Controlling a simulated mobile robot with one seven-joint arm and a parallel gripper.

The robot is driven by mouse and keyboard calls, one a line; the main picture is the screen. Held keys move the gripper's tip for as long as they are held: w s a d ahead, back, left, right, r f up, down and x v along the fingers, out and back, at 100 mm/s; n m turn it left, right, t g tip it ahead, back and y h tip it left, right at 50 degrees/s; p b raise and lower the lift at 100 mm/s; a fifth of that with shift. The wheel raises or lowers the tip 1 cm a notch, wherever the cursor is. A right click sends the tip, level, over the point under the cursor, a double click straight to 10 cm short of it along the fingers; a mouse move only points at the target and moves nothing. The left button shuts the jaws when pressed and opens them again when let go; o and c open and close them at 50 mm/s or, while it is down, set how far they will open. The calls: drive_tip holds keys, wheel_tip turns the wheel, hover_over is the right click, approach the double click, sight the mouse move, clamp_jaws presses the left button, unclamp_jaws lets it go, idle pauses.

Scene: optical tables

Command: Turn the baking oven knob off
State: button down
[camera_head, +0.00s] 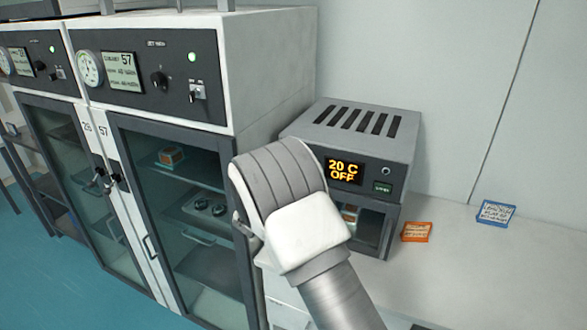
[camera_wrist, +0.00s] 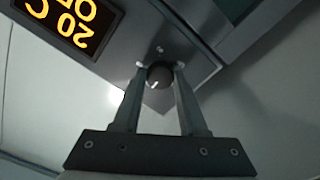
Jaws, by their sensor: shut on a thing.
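The baking oven (camera_head: 362,129) is the small grey box on the bench, with slots in its top. Its lit display (camera_head: 344,171) reads "20 C OFF" and shows upside down in the wrist view (camera_wrist: 75,22). The round dark knob (camera_wrist: 159,76) has a light pointer mark and sits on the oven's front panel. My gripper (camera_wrist: 160,68) has one finger on each side of the knob and is shut on it. In the head view my wrist (camera_head: 290,205) covers the knob and the fingertips.
Larger cabinets with dials and glass doors (camera_head: 175,210) stand close on the left. An orange card (camera_head: 416,232) and a blue-edged card (camera_head: 495,212) lie on the white bench (camera_head: 480,275) at right, which is otherwise mostly clear. A wall stands behind.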

drive_tip(key=shift+c, duration=2.2)
unclamp_jaws()
drive_tip(key=shift+s, duration=0.1)
drive_tip(key=b+v, duration=0.2)
drive_tip(key=v, duration=1.5)
drive_tip(key=shift+s, duration=0.1)
